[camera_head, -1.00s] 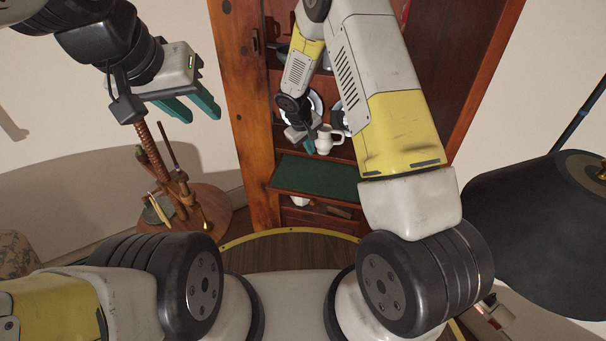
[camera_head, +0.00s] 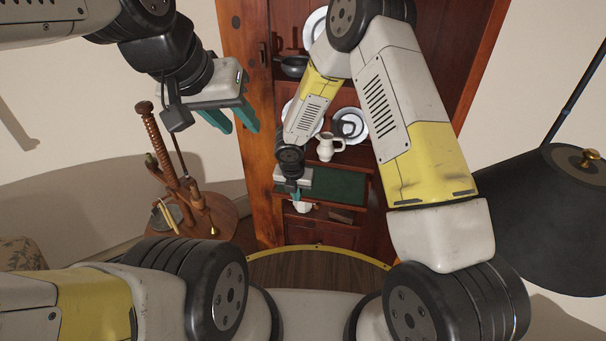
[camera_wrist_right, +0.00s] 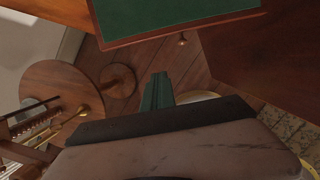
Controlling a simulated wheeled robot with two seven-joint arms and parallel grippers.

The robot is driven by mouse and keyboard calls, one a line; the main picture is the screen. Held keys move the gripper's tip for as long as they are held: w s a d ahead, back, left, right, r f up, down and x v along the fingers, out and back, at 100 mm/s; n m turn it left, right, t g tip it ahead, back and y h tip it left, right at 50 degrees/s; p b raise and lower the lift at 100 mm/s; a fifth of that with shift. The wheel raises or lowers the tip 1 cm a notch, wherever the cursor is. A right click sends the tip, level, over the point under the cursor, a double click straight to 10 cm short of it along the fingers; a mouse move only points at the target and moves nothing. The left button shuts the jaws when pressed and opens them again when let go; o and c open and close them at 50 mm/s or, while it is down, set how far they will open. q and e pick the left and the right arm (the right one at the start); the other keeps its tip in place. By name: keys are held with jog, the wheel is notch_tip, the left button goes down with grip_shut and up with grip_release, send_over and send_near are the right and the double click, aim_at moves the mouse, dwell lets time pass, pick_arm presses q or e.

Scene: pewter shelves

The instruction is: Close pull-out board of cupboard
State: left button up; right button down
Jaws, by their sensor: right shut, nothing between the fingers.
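The pull-out board (camera_head: 338,186) has a green top and a reddish-brown wooden edge and sticks out of the cupboard (camera_head: 259,120). In the right wrist view, the board's green top and front edge (camera_wrist_right: 180,33) fill the upper middle. My right gripper (camera_head: 292,188) is at the board's left part in the head view and hides some of it. Its teal fingers (camera_wrist_right: 157,90) are together and empty, appearing just below the board's edge in the wrist view; contact cannot be told. My left gripper (camera_head: 238,122) is left of the cupboard, its fingers apart and empty.
A white jug (camera_head: 326,148) and plates (camera_head: 350,124) stand on the shelf above the board. A round wooden table (camera_head: 222,215) with a wooden stand is on the left. A black lampshade (camera_head: 550,230) is on the right. The compartment below the board holds small items.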

jog(key=w+f, duration=0.6)
jog(key=f, duration=0.1)
jog(key=shift+d+f, duration=0.35)
jog(key=shift+d, duration=0.1)
